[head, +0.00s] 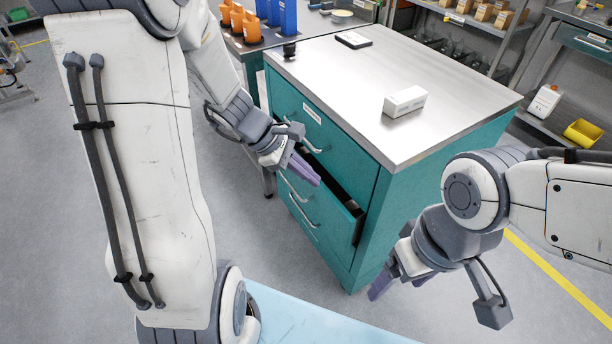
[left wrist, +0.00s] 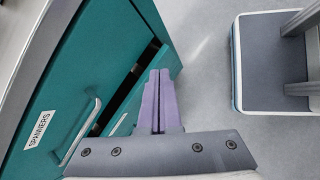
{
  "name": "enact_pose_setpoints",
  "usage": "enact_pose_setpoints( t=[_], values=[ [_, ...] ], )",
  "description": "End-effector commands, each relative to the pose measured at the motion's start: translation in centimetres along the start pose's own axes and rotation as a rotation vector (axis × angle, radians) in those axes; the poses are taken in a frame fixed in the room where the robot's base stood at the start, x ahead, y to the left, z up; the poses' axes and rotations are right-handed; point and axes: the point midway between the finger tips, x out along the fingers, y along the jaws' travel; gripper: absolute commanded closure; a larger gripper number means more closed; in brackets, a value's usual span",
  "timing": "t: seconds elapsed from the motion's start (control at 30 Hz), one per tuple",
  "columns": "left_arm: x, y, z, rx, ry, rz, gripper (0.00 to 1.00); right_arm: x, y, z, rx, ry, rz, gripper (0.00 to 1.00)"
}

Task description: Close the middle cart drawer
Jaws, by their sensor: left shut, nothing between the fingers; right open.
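The teal cart (head: 420,165) has a steel top and several drawers on its front. The middle drawer (head: 335,213) stands a little out, with a dark gap above its front; this gap also shows in the left wrist view, beside the top drawer labelled SPANNERS (left wrist: 85,65). My left gripper (head: 309,172), with purple fingers, is shut and empty at the middle drawer's front. Its closed fingers (left wrist: 158,92) overlap the drawer front in the left wrist view; I cannot tell whether they touch it. My right gripper (head: 398,287) is open and empty, near the cart's lower right corner.
A white box (head: 405,101) and a dark flat item (head: 353,40) lie on the cart top. Orange and blue containers stand on a bench behind (head: 283,15). Shelves line the back right.

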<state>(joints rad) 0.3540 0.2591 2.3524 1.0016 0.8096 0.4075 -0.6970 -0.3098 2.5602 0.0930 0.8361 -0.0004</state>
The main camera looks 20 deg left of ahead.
Motion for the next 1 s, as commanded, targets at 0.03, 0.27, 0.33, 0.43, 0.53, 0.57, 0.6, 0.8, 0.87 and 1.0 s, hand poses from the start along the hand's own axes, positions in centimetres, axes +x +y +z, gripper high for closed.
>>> enact_pose_setpoints(
  t=[0.03, 0.27, 0.33, 0.43, 0.53, 0.57, 0.6, 0.8, 0.87, 1.0],
  values=[
    [0.7, 0.9, -4.3, -0.178, -0.008, 0.078, 1.00, 2.0, 0.1, 0.1, 0.000, 0.000, 0.000, 0.20],
    [-0.7, 3.1, -14.6, -0.669, -0.050, 0.324, 1.00, 4.2, 0.3, 0.2, 0.000, 0.000, 0.000, 0.20],
    [-1.0, 3.2, -15.9, -0.730, -0.057, 0.358, 1.00, 4.4, 0.3, 0.2, 0.000, 0.000, 0.000, 0.20],
    [-0.8, 3.4, -16.8, -0.767, -0.062, 0.377, 1.00, 4.6, 0.3, 0.2, 0.000, 0.001, 0.000, 0.20],
    [0.4, 3.9, -16.9, -0.768, -0.063, 0.377, 1.00, 5.0, 0.4, 0.2, 0.000, 0.001, 0.000, 0.20],
    [0.9, 4.0, -16.9, -0.768, -0.063, 0.376, 1.00, 5.2, 0.4, 0.3, 0.000, 0.001, 0.000, 0.20],
    [1.6, 4.2, -16.9, -0.767, -0.063, 0.373, 1.00, 5.4, 0.4, 0.3, 0.000, 0.001, 0.000, 0.20],
    [5.8, 5.7, -17.2, -0.763, -0.063, 0.372, 1.00, 6.8, 0.5, 0.3, 0.000, 0.001, 0.000, 0.20],
    [7.0, 6.2, -17.3, -0.764, -0.062, 0.372, 1.00, 7.1, 0.5, 0.4, 0.000, 0.001, 0.000, 0.20],
    [8.7, 7.6, -16.8, -0.759, -0.062, 0.375, 1.00, 7.3, 0.5, 0.4, 0.000, 0.000, 0.000, 0.20]
  ],
)
